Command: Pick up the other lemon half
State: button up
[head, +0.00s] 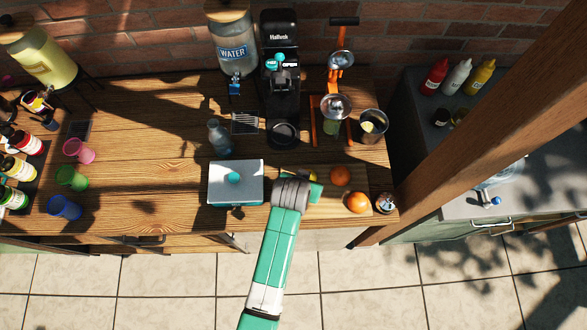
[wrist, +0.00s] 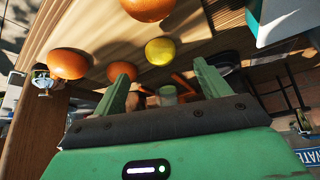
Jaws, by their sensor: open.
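A yellow lemon piece (wrist: 161,51) lies on the wooden cutting board (wrist: 190,30) in the wrist view, ahead of my gripper (wrist: 160,80) and roughly between its fingers. The fingers are apart with nothing held, and the lemon looks clear of them. Its cut face cannot be made out. In the head view my gripper (head: 314,188) is low over the board (head: 335,206), and a bit of yellow (head: 313,174) shows beside it, mostly hidden. A metal cup (head: 384,122) at the board's far right has something pale yellow (head: 367,127) inside, perhaps the other half.
Oranges (head: 340,176) (head: 358,202) lie on the board right of my gripper. An orange-framed hand press (head: 337,105) and a black coffee machine (head: 280,60) stand behind. A wooden post (head: 470,140) rises at right.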

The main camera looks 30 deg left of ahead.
jog(key=shift+x, duration=1.25)
jog(key=x, duration=0.5)
jog(key=shift+w+r+b, duration=0.1)
jog(key=shift+w+b, duration=0.2)
jog(key=shift+w, duration=0.1)
jog(key=c, duration=1)
jog(key=shift+c, duration=0.2)
jog(key=shift+r, duration=0.1)
jog(key=shift+r, duration=0.6)
notch_tip(320, 180, up, 2)
jog(key=shift+s+r, duration=0.15)
jog(key=s+d, duration=0.2)
jog(key=s, duration=0.5)
jog(key=s+d+r, duration=0.1)
jog(key=s+d, duration=0.2)
jog(key=s, duration=0.5)
jog(key=shift+r, duration=0.3)
